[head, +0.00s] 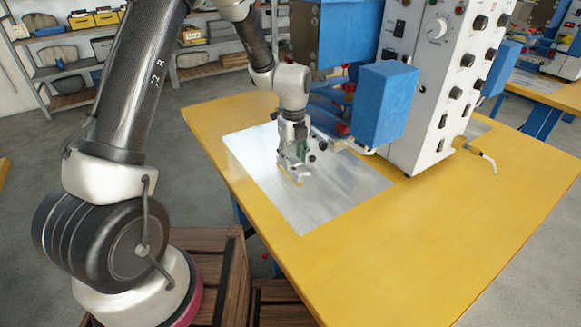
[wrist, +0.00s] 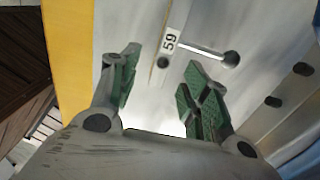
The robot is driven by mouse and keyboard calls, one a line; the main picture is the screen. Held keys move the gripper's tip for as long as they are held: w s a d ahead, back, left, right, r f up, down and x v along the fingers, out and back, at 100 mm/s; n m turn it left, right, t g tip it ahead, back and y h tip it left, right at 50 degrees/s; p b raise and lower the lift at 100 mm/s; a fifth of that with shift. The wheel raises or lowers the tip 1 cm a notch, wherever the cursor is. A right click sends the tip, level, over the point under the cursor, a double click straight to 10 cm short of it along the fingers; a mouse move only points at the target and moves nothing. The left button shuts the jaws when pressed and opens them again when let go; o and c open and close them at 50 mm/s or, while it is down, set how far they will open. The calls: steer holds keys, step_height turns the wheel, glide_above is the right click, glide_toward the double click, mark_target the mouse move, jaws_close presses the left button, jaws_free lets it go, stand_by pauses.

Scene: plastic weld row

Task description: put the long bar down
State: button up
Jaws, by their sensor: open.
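My gripper (head: 291,172) is low over a shiny metal sheet on the yellow table in the head view. In the wrist view its two green-padded fingers (wrist: 162,88) stand apart, with a clear gap and nothing gripped between them. A rod with a dark ball knob (wrist: 231,58) sticks out to the right of the label. I cannot pick out the long bar for certain; the gripper hides the spot beneath it.
The metal sheet (head: 342,193) lies on the yellow table (head: 390,245). A white machine (head: 437,85) with knobs and a blue box (head: 387,103) stands close right of my gripper. The table's front right is clear. Wooden crates (head: 222,262) stand below its left edge.

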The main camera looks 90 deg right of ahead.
mark_target(295, 169)
steer(key=f, duration=0.5)
steer(key=shift+s+f, duration=0.25)
jaws_close()
